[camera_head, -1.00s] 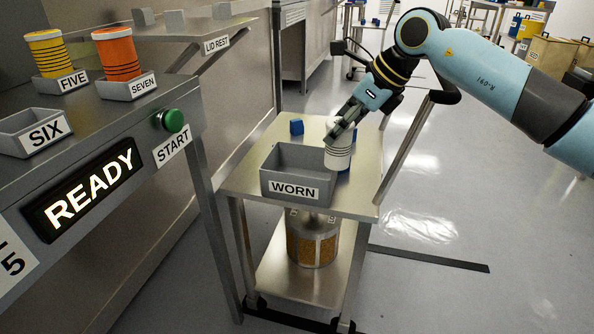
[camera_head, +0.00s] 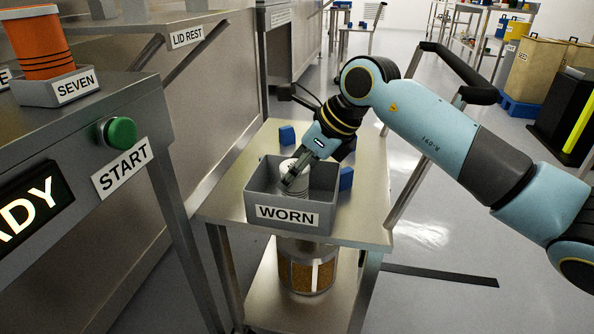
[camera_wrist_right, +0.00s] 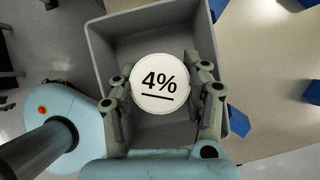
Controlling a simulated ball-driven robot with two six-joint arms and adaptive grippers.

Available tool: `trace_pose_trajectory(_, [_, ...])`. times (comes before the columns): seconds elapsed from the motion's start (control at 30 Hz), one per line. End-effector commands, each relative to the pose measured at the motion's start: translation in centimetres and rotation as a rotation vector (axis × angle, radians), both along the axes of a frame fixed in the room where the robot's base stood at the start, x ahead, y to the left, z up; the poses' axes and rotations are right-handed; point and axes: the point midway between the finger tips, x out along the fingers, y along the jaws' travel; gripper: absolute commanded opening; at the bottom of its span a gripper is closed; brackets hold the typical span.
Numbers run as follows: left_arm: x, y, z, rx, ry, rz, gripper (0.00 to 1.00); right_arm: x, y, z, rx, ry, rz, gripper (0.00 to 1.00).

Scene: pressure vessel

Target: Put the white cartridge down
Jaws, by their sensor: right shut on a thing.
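The white cartridge (camera_head: 291,184) is inside the grey bin labelled WORN (camera_head: 321,191), with its lower part hidden by the bin's front wall. My right gripper (camera_head: 296,178) reaches down into the bin and is shut on the cartridge. I cannot tell whether the cartridge touches the bin floor. My left gripper is not in view.
The bin stands on a steel cart (camera_head: 225,204) with blue blocks (camera_head: 287,135) beside it. A mesh canister (camera_head: 307,272) sits on the lower shelf. At the left, a bench holds an orange cartridge (camera_head: 40,45) in the SEVEN holder and a green START button (camera_head: 120,133).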

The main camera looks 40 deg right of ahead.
Motion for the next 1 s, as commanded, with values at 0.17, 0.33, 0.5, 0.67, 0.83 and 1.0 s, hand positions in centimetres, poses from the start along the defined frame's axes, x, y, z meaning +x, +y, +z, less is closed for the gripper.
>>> trace_pose_trajectory(0.17, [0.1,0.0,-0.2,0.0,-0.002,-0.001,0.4,0.1,0.0,-0.2,0.001,-0.002,0.001,0.0])
trace_pose_trajectory(0.33, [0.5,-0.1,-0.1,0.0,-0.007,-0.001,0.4,0.0,0.0,-0.2,0.001,-0.002,0.0,0.66])
trace_pose_trajectory(0.5, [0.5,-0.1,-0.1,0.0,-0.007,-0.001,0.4,0.1,0.0,-0.2,0.001,-0.002,0.0,0.71])
trace_pose_trajectory(0.67, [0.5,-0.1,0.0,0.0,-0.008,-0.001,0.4,0.1,0.0,0.1,0.001,-0.003,0.001,0.71])
trace_pose_trajectory(0.83, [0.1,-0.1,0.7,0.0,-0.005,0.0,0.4,-0.8,-0.6,1.9,-0.004,-0.004,0.001,0.71])
trace_pose_trajectory(1.0, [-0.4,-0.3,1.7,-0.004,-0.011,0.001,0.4,-2.7,-1.7,5.4,-0.008,-0.005,0.004,0.71])
